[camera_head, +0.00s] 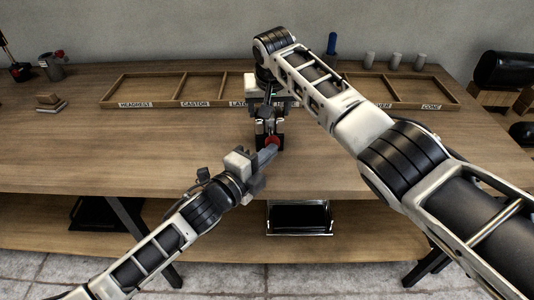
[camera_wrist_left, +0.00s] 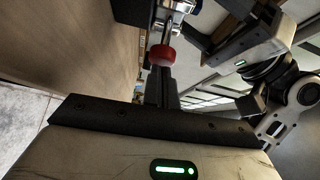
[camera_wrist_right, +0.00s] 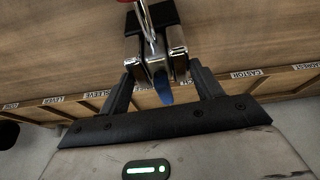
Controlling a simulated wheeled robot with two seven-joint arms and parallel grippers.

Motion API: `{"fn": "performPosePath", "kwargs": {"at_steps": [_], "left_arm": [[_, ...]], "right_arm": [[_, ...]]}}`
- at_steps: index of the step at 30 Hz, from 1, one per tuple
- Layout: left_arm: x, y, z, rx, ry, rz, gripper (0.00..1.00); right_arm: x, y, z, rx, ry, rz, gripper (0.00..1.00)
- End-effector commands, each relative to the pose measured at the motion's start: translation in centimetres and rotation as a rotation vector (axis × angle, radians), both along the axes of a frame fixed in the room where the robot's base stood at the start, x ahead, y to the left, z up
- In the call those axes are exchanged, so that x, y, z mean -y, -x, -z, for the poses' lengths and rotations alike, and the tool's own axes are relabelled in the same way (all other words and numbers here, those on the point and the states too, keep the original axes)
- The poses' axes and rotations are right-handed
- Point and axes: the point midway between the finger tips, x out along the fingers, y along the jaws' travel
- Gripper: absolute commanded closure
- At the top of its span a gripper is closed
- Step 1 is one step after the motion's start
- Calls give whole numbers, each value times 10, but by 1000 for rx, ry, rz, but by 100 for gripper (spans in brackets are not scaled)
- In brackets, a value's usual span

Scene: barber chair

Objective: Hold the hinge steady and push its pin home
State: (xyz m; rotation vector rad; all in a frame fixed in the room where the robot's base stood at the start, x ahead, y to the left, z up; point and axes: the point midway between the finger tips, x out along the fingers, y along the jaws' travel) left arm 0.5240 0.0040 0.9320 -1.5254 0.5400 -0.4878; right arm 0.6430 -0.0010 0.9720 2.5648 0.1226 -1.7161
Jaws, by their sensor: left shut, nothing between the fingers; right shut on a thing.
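The pin's red head (camera_head: 272,141) sticks out toward me, and a length of bare shaft (camera_wrist_left: 167,30) shows between head and hinge. My right gripper (camera_wrist_right: 158,82) is shut on the hinge from the far side. My left gripper (camera_head: 268,154) is shut and empty, its fingertips right at the red head; in the left wrist view (camera_wrist_left: 162,75) I cannot tell whether they touch.
A wooden divided tray (camera_head: 150,91) with labelled compartments spans the back of the table (camera_head: 120,150). A blue bottle (camera_head: 332,43) and several grey cylinders stand behind it. A black cylinder (camera_head: 503,69) rests on wooden blocks at right.

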Motion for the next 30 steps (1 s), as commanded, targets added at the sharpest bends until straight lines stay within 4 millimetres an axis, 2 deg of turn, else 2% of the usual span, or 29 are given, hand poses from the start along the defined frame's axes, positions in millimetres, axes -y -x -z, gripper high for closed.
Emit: {"fn": "performPosePath", "kwargs": {"at_steps": [7,12,16,26,30], "left_arm": [[0,-4,0,1,-1,-1,100],[-3,-33,0,2,-3,-2,100],[-5,-47,-1,1,-2,-2,100],[-7,-50,0,-2,-2,-9,100],[-7,-45,0,-2,-2,-8,100]], "right_arm": [[0,-1,-2,4,-1,-1,97],[-1,0,-2,3,-2,-2,97],[-1,0,-2,2,-2,-2,97],[-3,2,-1,-5,-5,-3,97],[-4,2,0,-7,-5,-5,97]]}}
